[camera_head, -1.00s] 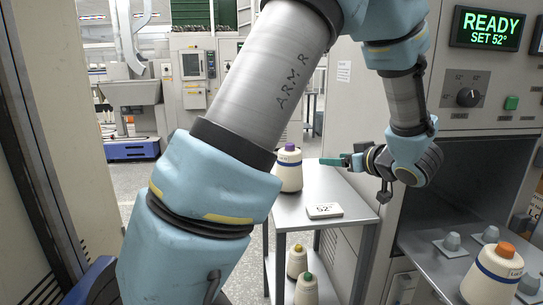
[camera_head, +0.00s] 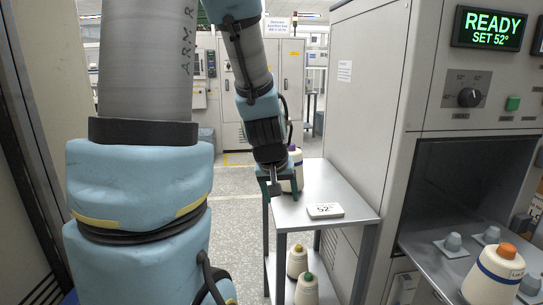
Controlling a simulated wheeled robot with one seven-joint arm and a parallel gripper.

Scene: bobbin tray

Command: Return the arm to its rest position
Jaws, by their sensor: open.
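My gripper (camera_head: 280,193) hangs pointing down, near the left edge of the small cart's top. Its teal fingers are spread apart. It overlaps the cone with a purple tip (camera_head: 297,168), which stands on the cart behind it and is partly hidden. I see nothing held between the fingers. My arm rises from the lower left and bends down to the gripper at the middle of the view.
The grey cart (camera_head: 345,198) carries a "52°" card (camera_head: 325,210) on top and cones with yellow (camera_head: 297,262) and green (camera_head: 306,290) tips below. At right, an orange-tipped cone (camera_head: 494,275) and grey pegs sit on the tray (camera_head: 425,246) under the "READY" display (camera_head: 489,29).

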